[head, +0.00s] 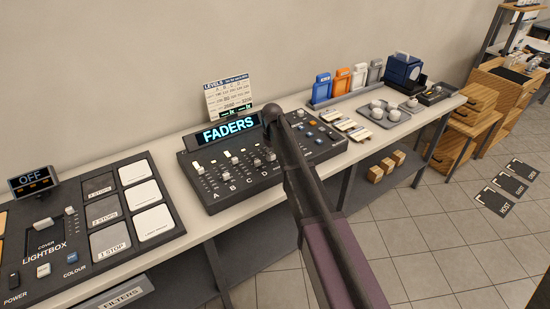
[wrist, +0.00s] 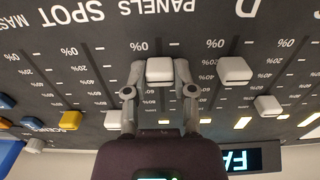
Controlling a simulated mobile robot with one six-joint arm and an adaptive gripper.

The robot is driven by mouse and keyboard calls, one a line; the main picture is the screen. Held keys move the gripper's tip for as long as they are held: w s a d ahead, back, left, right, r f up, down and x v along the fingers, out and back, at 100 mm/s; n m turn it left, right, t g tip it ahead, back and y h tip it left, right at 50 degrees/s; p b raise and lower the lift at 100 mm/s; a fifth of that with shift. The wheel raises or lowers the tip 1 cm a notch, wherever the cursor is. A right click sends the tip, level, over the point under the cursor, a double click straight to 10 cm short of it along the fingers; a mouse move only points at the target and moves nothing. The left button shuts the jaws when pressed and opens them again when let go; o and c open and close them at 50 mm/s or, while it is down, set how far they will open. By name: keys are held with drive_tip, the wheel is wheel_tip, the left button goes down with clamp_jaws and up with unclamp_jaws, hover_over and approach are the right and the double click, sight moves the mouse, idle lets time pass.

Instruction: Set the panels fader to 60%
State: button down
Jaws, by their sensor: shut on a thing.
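The panels fader is a white cap (wrist: 160,70) under the word PANELS in the wrist view, which shows the desk upside down. My gripper (wrist: 157,68) has one finger on each side of this cap and is shut on it. The cap sits roughly between the 20% and 40% marks, though the fingers cover part of its scale. In the head view the fader desk (head: 205,197) is dark, with the lit FADERS display (head: 231,131) behind it. My arm hides the gripper and the panels fader there.
Close by in the wrist view are other white caps, one to the right (wrist: 235,70) and one to the left (wrist: 117,119). The lightbox desk (head: 75,262) stands left of the fader desk. A tray (head: 386,119) of white objects lies to the right.

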drive_tip(key=w+a, duration=0.2)
drive_tip(key=w, duration=0.1)
drive_tip(key=shift+d, duration=0.1)
drive_tip(key=shift+s, duration=0.1)
drive_tip(key=shift+c, duration=2.2)
unclamp_jaws()
drive_tip(key=shift+s, duration=0.1)
